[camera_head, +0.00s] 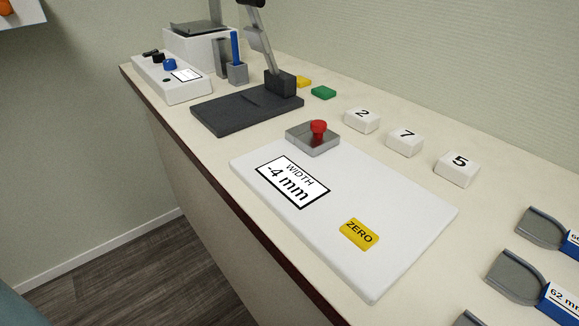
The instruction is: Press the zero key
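The yellow key (359,234) marked ZERO lies on a white slab (397,223) on the counter. On the same slab, left of and behind the key, a display (292,182) reads "WIDTH -4 mm". Neither of my grippers is in view, and nothing touches or covers the key.
A grey block with a red knob (318,130) stands at the slab's far corner. White blocks marked 2 (362,119), 7 (404,142) and 5 (457,168) line the back. Grey-and-blue labelled pieces (516,275) lie at right. A dark stand (246,107) stands farther back.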

